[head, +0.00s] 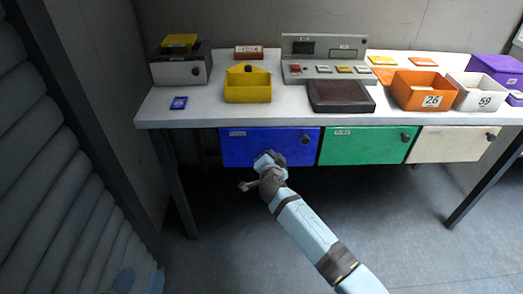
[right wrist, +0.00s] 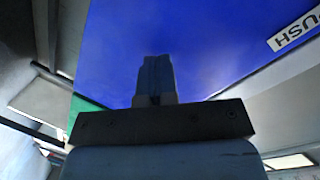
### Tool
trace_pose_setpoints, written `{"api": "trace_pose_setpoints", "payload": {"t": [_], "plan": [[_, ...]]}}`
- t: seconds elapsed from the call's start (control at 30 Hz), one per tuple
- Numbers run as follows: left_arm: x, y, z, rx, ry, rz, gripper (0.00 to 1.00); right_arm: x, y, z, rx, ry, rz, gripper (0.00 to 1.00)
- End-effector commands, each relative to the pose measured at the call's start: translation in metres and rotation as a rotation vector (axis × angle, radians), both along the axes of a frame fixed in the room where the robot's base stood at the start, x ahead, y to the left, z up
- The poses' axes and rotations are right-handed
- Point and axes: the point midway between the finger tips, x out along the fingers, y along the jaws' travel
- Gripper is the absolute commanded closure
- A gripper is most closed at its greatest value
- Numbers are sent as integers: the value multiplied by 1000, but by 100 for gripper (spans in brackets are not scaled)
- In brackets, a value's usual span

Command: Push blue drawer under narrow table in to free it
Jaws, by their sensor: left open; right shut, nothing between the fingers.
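The blue drawer (head: 262,146) hangs under the left part of the narrow table (head: 200,119), with a dark round knob and a small label at its upper left. In the right wrist view the blue surface (right wrist: 215,50) fills most of the picture, with a PUSH label upside down. My right gripper (right wrist: 155,75) is shut and empty, its fingertips close against the blue; contact cannot be told. In the head view a pale arm reaches from the lower right to the drawer's lower edge.
A green drawer (head: 350,146) and a cream drawer (head: 450,145) hang to the right of the blue one. The tabletop holds a yellow bin (head: 248,92), a control panel (head: 325,72) and an orange bin (head: 415,92). A table leg stands at the left. The floor below is clear.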

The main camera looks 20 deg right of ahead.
Motion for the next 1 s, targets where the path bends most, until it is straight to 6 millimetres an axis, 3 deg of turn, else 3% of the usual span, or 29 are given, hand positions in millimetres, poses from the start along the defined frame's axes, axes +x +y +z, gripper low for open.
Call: {"api": "trace_pose_setpoints", "payload": {"t": [1.0], "plan": [[0, 0, -10, 1, -1, 0, 45, 14, -4, 0, 0, 0, 0, 100]]}}
